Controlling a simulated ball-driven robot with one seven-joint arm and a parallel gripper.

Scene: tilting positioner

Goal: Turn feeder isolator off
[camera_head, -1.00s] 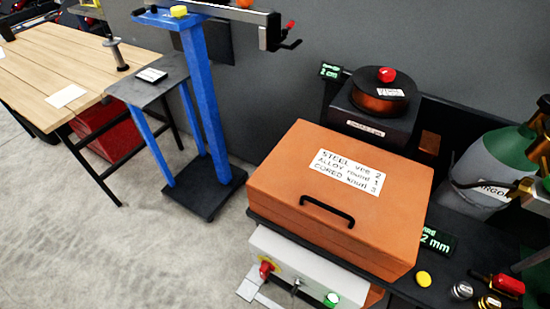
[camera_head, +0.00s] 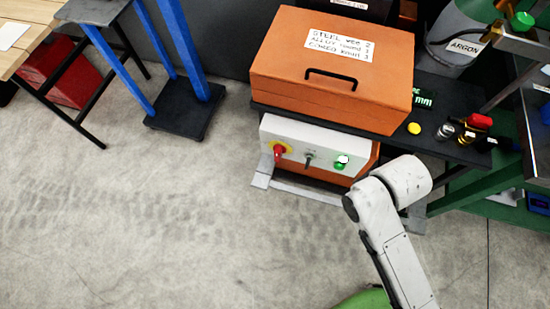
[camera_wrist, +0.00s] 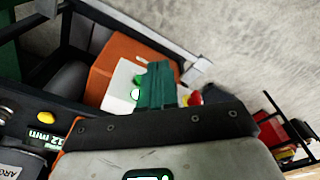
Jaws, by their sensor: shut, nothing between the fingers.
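A red knob on a yellow plate (camera_head: 279,152), which looks like the isolator, sits at the left of the white control panel (camera_head: 312,165). A small toggle switch (camera_head: 308,159) is mid-panel and a lit green button or lamp (camera_head: 342,161) is at its right. In the wrist view the red knob (camera_wrist: 195,98) shows partly beside my gripper (camera_wrist: 157,66). The teal fingers are together and empty, in front of the panel, and hide part of it. I cannot tell whether they touch anything. In the head view my gripper is out of sight; only my white arm shows.
An orange box (camera_head: 275,75) with a black handle sits on the dark bench above the panel. A yellow button (camera_head: 414,128) and several fittings lie to its right. A blue stand (camera_head: 180,120) stands left. Open concrete floor (camera_head: 150,230) lies in front.

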